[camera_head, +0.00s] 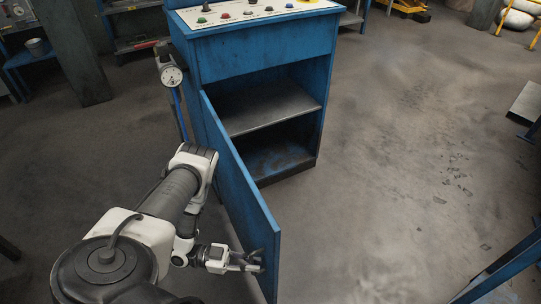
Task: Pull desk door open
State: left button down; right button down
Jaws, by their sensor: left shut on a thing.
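The blue desk (257,55) stands at the top middle, with a sloped control panel on top. Its blue door (245,195) stands wide open, swung out toward me from the left side of the cabinet. The cabinet's inside shows a shelf (268,105) and a floor below it, both bare. My left arm comes in from the lower left. My left gripper (254,262) is at the door's free edge, on the door's left side, shut on the door near the bottom of the view. The exact contact is small and partly hidden. My right gripper is not in view.
A pressure gauge (171,75) with a blue hose hangs at the desk's left side. A pillar (75,50) and shelving stand at the upper left. Blue metal frames stand at the right edge. The floor right of the door is clear.

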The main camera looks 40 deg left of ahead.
pick_arm(q)
jog(key=shift+s+a, duration=0.25)
jog(key=shift+s, duration=0.2)
jog(key=c, duration=1.2)
grip_release()
jog(key=shift+a, duration=0.1)
jog(key=v, duration=1.1)
jog(key=shift+s+a, duration=0.2)
jog(key=shift+a, duration=0.2)
jog(key=shift+d+f, duration=0.1)
jog(key=shift+f, duration=0.05)
